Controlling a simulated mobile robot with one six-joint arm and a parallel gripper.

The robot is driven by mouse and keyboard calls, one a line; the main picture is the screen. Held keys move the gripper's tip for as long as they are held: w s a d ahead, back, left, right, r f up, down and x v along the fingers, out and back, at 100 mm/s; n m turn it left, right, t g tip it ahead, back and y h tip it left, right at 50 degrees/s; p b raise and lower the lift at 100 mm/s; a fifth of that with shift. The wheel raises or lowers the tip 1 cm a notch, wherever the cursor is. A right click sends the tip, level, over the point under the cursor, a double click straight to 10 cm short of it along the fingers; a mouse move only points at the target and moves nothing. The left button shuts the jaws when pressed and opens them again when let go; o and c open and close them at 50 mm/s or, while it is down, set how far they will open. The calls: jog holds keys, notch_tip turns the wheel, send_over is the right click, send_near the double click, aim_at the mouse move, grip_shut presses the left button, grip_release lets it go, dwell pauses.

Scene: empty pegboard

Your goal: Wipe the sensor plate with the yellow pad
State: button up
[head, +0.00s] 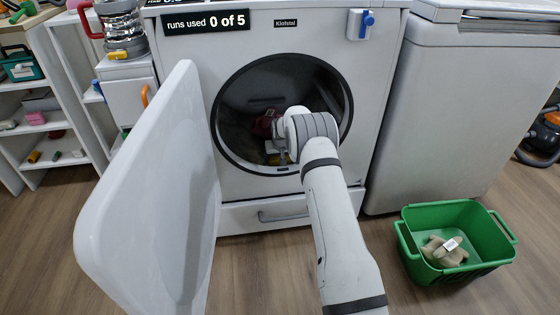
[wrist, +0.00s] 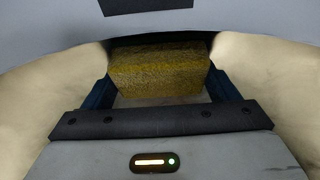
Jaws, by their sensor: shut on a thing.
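My arm reaches through the open round door of the washing machine (head: 340,85). My gripper (wrist: 160,72) is inside the drum, its blue fingers shut on the yellow pad (wrist: 158,68). The pad is a rough, brownish-yellow block, held crosswise between the fingers. In the head view only a small yellow patch of it shows low in the drum opening, beside my wrist. I cannot make out the sensor plate for certain. In the wrist view a pale grey surface lies beyond the pad, with a dark rectangle (wrist: 147,5) at the top edge. I cannot tell whether the pad touches that surface.
The white door (head: 150,200) stands wide open on the left. A reddish thing (head: 265,124) lies in the drum. A green basket (head: 408,240) with a beige soft thing (head: 443,252) stands on the floor at right. A sign reads "runs used 0 of 5" (head: 205,21).

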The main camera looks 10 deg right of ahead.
jog(key=shift+w+b, duration=0.5)
jog(key=shift+w, duration=1)
